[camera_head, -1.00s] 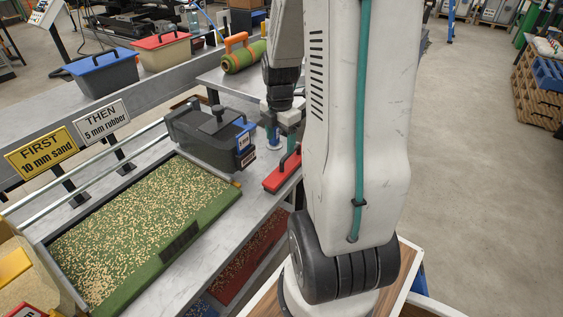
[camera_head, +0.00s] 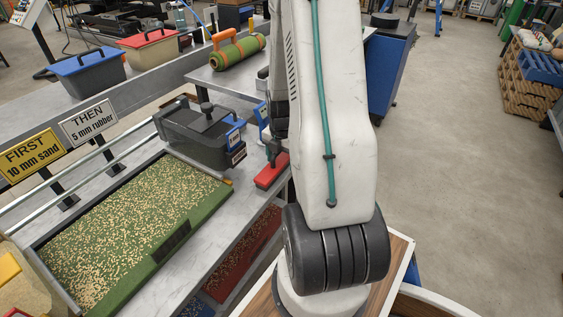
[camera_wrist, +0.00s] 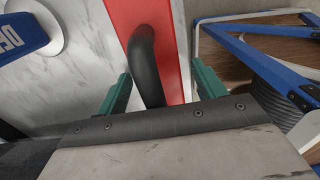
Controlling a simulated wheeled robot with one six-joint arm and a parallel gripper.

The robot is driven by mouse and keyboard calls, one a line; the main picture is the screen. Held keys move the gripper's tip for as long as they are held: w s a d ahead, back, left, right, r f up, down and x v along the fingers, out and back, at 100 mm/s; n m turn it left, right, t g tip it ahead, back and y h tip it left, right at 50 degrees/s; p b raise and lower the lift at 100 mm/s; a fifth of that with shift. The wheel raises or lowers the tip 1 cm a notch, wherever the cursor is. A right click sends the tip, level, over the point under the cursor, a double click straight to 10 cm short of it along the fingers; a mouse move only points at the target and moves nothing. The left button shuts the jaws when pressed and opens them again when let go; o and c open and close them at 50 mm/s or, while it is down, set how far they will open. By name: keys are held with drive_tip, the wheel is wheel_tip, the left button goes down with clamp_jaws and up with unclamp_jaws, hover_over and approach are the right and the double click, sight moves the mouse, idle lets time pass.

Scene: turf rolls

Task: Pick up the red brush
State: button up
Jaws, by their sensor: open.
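The red brush (camera_head: 269,172) lies on the grey metal bench beside the black spreader box, partly hidden by my arm in the head view. In the wrist view its red body (camera_wrist: 178,60) runs lengthwise, with a black arched handle (camera_wrist: 147,65) rising from it. My gripper (camera_wrist: 160,88) is open, with one teal finger on each side of the black handle. I see a gap between handle and fingers, wider on the right. The head view shows my gripper only in part, low over the brush.
A dark spreader box (camera_head: 203,138) stands just left of the brush. A green turf tray (camera_head: 120,235) with tan granules lies nearer. A rolled turf piece (camera_head: 238,52) with an orange handle sits farther back. A blue lettered part (camera_wrist: 22,35) is left in the wrist view.

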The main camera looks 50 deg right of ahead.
drive_tip(key=shift+c, duration=0.3)
drive_tip(key=c, duration=1.1)
drive_tip(key=shift+r, duration=0.1)
